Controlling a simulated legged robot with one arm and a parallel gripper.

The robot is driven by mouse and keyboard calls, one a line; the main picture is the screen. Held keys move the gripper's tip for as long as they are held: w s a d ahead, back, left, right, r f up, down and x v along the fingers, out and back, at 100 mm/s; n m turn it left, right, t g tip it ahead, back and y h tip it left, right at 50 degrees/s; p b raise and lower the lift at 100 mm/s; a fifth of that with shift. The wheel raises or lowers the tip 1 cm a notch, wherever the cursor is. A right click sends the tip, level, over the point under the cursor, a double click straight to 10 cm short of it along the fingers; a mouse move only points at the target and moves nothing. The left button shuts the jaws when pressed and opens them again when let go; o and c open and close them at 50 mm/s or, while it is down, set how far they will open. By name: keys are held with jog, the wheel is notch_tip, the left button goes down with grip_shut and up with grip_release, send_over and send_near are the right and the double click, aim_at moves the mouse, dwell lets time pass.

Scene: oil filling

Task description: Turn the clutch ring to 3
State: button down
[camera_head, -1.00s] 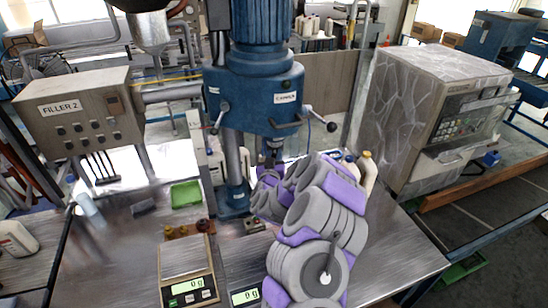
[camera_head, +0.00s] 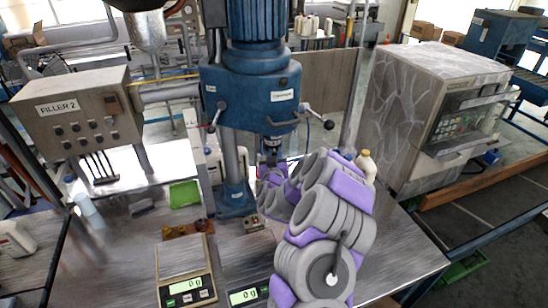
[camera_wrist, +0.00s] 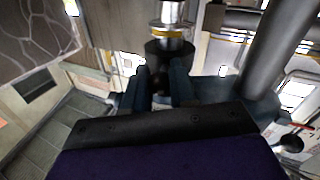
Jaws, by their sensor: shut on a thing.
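A blue capping or drill head (camera_head: 250,92) stands in the middle of the head view, with a spindle (camera_head: 270,144) under it. In the wrist view the spindle shows as a silver cylinder (camera_wrist: 172,12) with a yellow band, above a dark ring (camera_wrist: 170,50), which looks like the clutch ring. My gripper (camera_wrist: 156,82) has its two dark fingers at the lower part of this ring and is shut on it. Numbers on the ring cannot be read. In the head view my arm hides most of the gripper.
Two scales (camera_head: 184,262) (camera_head: 248,276) sit in front of the machine. A green tray (camera_head: 184,194) and small caps (camera_head: 202,225) lie left of its base. Machine handles (camera_head: 328,124) stick out right. A grey cabinet (camera_head: 410,110) stands to the right.

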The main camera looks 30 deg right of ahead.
jog(key=shift+s+d+f+n+t+y+b, duration=0.1)
jog(key=shift+d+n+t+y+b, duration=0.45)
jog(key=shift+n+y+b, duration=0.45)
jog(key=shift+s+d+n+t+y+b, duration=0.15)
jog(key=shift+d+n+t+y+b, duration=0.4)
jog(key=shift+y+b, duration=0.75)
jog(key=shift+s+d+f+n+t+y+b, duration=0.1)
jog(key=shift+d+n+t+y+b, duration=0.35)
jog(key=shift+n+y+b, duration=0.65)
jog(key=shift+y, duration=0.3)
jog(key=shift+a+r, duration=0.1)
jog(key=c, duration=1)
grip_release()
jog(key=shift+o, duration=0.2)
